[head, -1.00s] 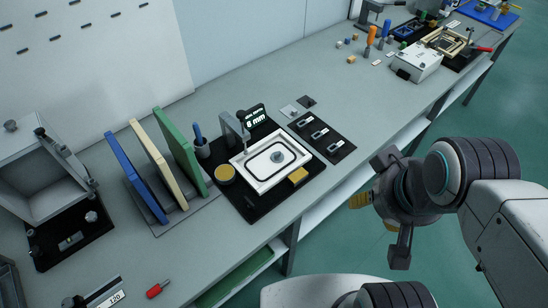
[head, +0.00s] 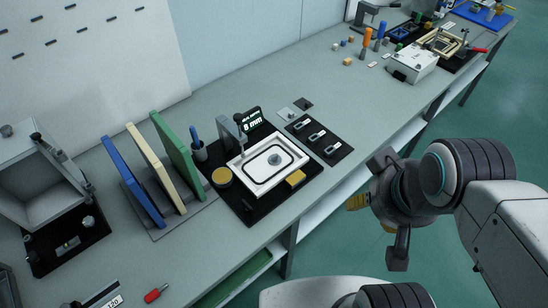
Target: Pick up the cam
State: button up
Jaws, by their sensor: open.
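My gripper (head: 372,214) hangs at the right, over the floor in front of the bench, with yellow fingertips partly hidden by its own body. It is open, holds nothing and is apart from everything on the bench. Three small slotted grey-white pieces lie in a row on a black plate (head: 341,153) on the bench. To their left, a white frame (head: 245,182) with a dark oval line and a grey round knob (head: 274,159) sits on a black base. I cannot tell which of these small parts is the cam.
A display (head: 252,119), a blue-handled tool (head: 195,134) in a cup and a yellow round tin (head: 222,176) surround the frame. Blue, cream and green panels (head: 178,146) stand upright to the left. A white box (head: 407,64) is farther back.

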aim_at(299, 128)
jog(key=l+u, duration=0.2)
jog(key=u, duration=0.15)
jog(key=l+u, duration=0.6)
jog(key=u, duration=0.2)
jog(key=l+u, duration=0.3)
jog(key=u, duration=0.15)
jog(key=l+u, duration=0.25)
jog(key=u, duration=0.2)
jog(key=k+l+u, duration=0.1)
jog(key=l+u, duration=0.15)
jog(key=u, duration=0.2)
jog(key=i+l+u, duration=0.1)
jog(key=l+u, duration=0.2)
jog(key=u, duration=0.15)
jog(key=l+u, duration=0.25)
jog(key=u, duration=0.15)
jog(key=l+u, duration=0.6)
jog(key=u, duration=0.25)
